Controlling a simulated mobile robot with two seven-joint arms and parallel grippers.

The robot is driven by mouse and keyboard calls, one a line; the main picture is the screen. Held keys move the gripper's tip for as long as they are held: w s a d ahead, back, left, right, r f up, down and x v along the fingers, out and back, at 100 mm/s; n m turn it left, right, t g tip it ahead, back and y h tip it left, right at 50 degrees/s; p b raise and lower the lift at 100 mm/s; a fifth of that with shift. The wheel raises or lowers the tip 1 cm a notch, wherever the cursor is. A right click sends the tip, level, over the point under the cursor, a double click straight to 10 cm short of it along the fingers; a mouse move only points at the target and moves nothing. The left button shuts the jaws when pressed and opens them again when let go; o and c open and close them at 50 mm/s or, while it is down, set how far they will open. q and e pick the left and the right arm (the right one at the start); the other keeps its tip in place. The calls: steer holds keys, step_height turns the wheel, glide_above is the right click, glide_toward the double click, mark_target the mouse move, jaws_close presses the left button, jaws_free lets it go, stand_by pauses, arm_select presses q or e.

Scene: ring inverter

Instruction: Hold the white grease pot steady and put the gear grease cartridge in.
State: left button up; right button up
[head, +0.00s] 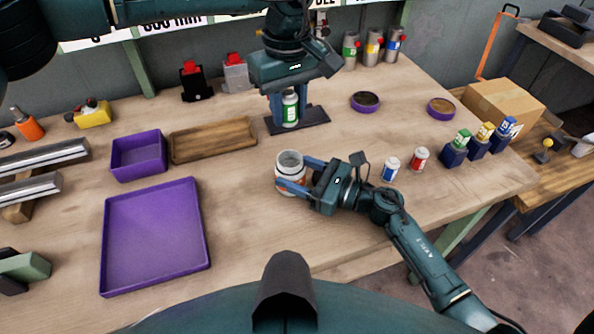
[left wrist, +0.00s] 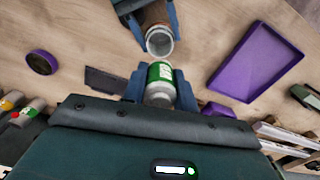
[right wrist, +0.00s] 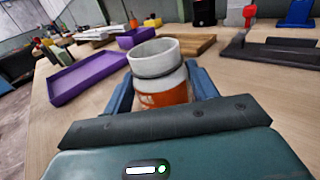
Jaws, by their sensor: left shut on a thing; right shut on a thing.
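The gear grease cartridge (head: 290,110), white with a green label, is upright between the fingers of my left gripper (head: 289,112). In the left wrist view the cartridge (left wrist: 160,82) shows between the fingertips, short of the pot's mouth. The white grease pot (head: 290,162), with an orange band, stands on the bench with its open top up. My right gripper (head: 298,178) is shut around the pot from the right side. The pot (right wrist: 160,75) also fills the middle of the right wrist view, rim clear of the fingers. The cartridge and pot are apart.
A dark base plate (head: 312,115) lies behind the pot. A purple tray (head: 153,285), a purple bin (head: 138,172) and a wooden tray (head: 213,152) are at left. A blue-labelled cartridge (head: 390,169) and a red-labelled cartridge (head: 419,158) stand right of my right gripper.

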mark_target(289, 124)
steer(key=shift+c, duration=1.2)
arm_select(q)
steer(key=shift+f, duration=1.85)
steer(key=shift+f, duration=2.95)
steer(key=o, duration=1)
steer(key=shift+o, duration=0.2)
